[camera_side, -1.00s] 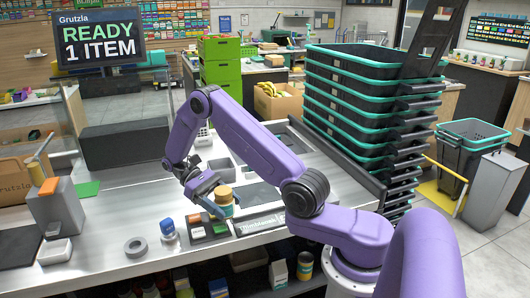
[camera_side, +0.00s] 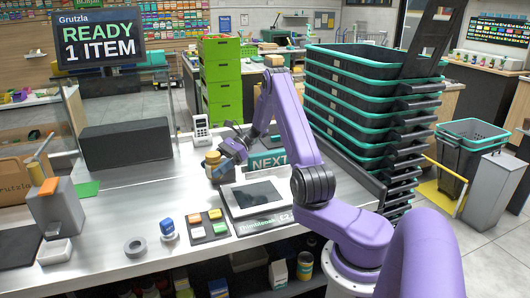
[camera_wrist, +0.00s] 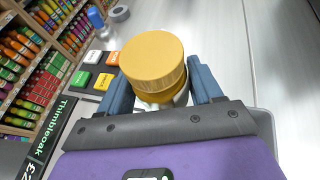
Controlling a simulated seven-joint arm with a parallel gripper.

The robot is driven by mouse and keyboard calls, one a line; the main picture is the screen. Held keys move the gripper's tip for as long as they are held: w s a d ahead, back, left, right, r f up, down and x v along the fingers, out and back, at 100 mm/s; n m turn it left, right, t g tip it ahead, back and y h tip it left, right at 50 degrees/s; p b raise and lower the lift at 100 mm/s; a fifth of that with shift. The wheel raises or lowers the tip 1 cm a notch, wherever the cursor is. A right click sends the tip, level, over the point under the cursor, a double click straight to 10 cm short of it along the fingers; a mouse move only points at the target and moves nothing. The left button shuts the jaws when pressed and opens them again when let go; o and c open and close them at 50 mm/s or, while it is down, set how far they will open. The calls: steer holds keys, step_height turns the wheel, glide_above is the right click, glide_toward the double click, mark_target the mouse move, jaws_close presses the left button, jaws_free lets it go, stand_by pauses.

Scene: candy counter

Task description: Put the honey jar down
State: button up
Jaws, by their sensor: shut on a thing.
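The honey jar (camera_side: 213,160), with a wide yellow lid and amber body, is held upright or nearly so above the rear middle of the counter in the side view. It fills the middle of the wrist view (camera_wrist: 153,58), lid toward the camera. My gripper (camera_side: 221,156) is shut on the jar, with blue fingers on either side of it in the wrist view (camera_wrist: 162,88). A grey shallow tray or pad (camera_side: 214,175) shows just below the jar. The jar's base is mostly hidden, so I cannot tell whether it touches anything.
A flat device with a dark screen (camera_side: 258,195) and a button pad (camera_side: 208,225) lie in front of the jar. A NEXT sign (camera_side: 268,162) stands to the right. A card terminal (camera_side: 201,129) stands behind. Stacked baskets (camera_side: 345,130) rise at right.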

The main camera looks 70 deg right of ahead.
steer(key=w+d+m+t, duration=0.1)
steer(key=d, duration=0.2)
steer(key=d+t+h, duration=0.1)
steer(key=d, duration=0.3)
steer(key=w+d+m, duration=0.1)
steer(key=d, duration=0.3)
steer(key=shift+w+d+r+m+t+h, duration=0.25)
steer(key=shift+w+m+t+h, duration=0.05)
steer(key=shift+w+t, duration=0.1)
steer(key=d+m+t+h, duration=0.2)
steer(key=d+m+h, duration=0.1)
steer(key=d, duration=1)
step_height(320, 180, down, 9)
steer(key=shift+w+a+f, duration=0.1)
steer(key=shift+f, duration=0.1)
steer(key=o, duration=1.2)
steer(key=shift+f, duration=0.15)
steer(key=shift+c, duration=0.2)
